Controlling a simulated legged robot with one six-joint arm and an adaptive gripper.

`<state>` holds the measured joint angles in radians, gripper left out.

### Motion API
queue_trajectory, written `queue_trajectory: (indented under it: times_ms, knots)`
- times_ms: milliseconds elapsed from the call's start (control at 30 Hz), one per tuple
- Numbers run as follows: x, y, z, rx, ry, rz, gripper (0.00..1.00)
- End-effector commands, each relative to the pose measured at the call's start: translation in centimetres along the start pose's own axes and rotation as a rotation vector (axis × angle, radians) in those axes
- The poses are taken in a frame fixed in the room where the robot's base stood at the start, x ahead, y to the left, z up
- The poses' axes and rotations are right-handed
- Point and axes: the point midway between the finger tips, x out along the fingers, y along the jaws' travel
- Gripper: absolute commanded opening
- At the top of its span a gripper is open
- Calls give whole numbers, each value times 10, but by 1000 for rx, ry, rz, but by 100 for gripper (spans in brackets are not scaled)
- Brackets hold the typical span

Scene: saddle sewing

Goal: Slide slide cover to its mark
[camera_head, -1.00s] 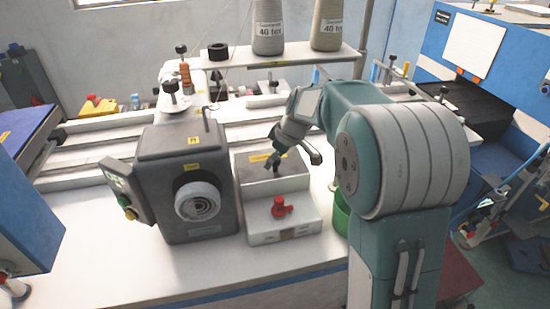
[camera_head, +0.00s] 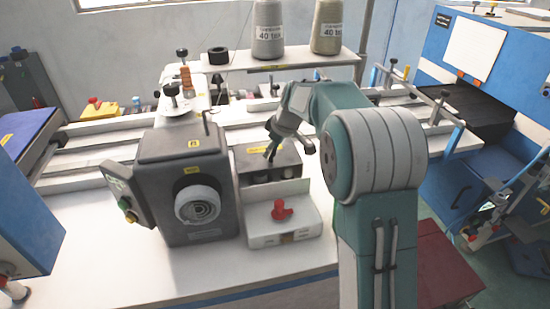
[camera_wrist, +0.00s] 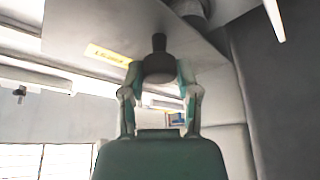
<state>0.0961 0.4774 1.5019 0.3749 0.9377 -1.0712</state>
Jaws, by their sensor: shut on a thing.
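The slide cover (camera_head: 288,158) is a dark grey plate with a yellow label, on top of the white box (camera_head: 257,227) right of the grey machine. It also shows in the wrist view (camera_wrist: 75,42), with its yellow label beside the knob. My gripper (camera_head: 270,155) is over the cover in the head view. In the wrist view my gripper (camera_wrist: 160,75) has a finger on each side of a dark round knob (camera_wrist: 158,66) on the cover and is shut on it. I cannot make out the cover's mark.
A red knob (camera_head: 281,210) stands on the front step of the white box. The grey machine (camera_head: 185,165) with its round dial is close on the left. A shelf with thread cones (camera_head: 268,30) is behind. The front left of the table is clear.

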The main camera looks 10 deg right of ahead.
Motion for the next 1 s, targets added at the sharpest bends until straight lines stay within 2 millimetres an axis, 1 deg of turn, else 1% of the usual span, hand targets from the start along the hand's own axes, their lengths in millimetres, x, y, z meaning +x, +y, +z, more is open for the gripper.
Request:
queue_trajectory:
  times_ms: [67,200,400,600,867,900,933,967,1000]
  knots:
    - [7,9,-8,1,-4,-5,0]
    - [13,24,-22,0,-3,-6,0]
    - [20,40,-37,0,-4,-5,0]
    - [22,45,-42,1,-3,-4,0]
    - [21,46,-42,1,0,1,0]
    - [21,46,-43,1,0,1,56]
    - [20,46,-43,1,0,1,69]
    - [20,46,-42,1,0,1,76]
    - [20,46,-42,1,0,1,76]
